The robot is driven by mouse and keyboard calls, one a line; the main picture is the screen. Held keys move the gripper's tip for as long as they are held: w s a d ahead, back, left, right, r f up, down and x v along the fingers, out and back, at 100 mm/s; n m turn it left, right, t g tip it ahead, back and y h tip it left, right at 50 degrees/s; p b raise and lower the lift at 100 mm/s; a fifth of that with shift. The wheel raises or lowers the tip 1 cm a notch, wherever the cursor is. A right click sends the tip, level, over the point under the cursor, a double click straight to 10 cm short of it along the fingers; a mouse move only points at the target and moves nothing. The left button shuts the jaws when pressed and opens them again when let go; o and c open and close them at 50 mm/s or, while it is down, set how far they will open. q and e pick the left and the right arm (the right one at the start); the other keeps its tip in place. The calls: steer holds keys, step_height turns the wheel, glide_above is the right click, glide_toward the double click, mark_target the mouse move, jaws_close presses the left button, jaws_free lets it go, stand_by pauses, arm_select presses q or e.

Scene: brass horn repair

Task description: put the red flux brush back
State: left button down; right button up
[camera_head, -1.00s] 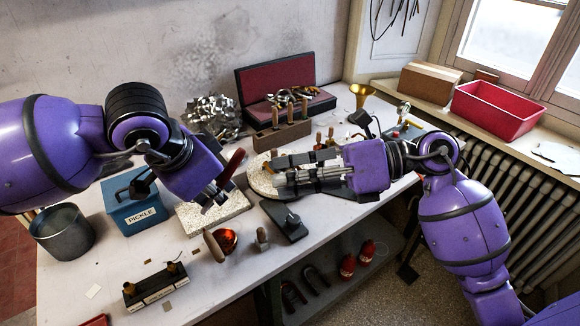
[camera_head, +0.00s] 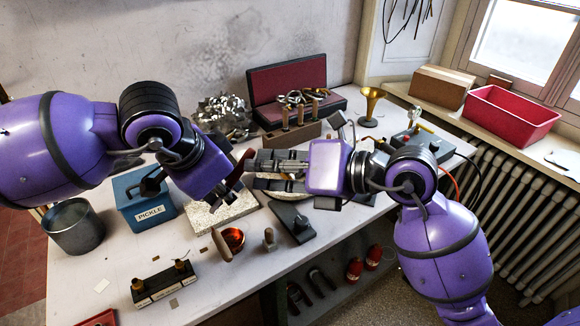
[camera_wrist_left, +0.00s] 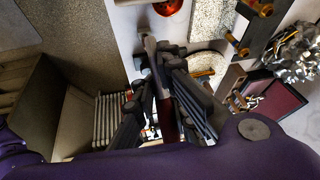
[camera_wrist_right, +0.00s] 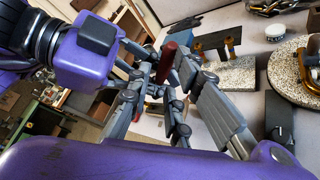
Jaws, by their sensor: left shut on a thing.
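The red flux brush (camera_head: 245,160) is held off the bench in my left gripper (camera_head: 238,184), its red handle sticking up and tilted. The handle also shows in the left wrist view (camera_wrist_left: 168,118) and in the right wrist view (camera_wrist_right: 166,62). My left gripper is shut on it. My right gripper (camera_head: 252,165) faces it from the right, its fingers apart on either side of the handle in the right wrist view (camera_wrist_right: 168,92). I cannot tell whether they touch it.
Behind the grippers stands a wooden rack (camera_head: 287,138) with upright handles, before an open red-lined case (camera_head: 290,85). A blue pickle box (camera_head: 146,208), metal pot (camera_head: 75,228) and copper bowl (camera_head: 234,238) stand left and in front. A brass bell (camera_head: 371,100) stands at the back right.

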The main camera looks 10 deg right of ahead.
mark_target(240, 167)
arm_select(q)
steer(key=shift+s+d, duration=0.1)
arm_select(e)
steer(key=shift+x, duration=2.05)
jaws_close()
arm_select(q)
steer(key=c, duration=1.7)
jaws_free()
steer(key=shift+o, duration=0.2)
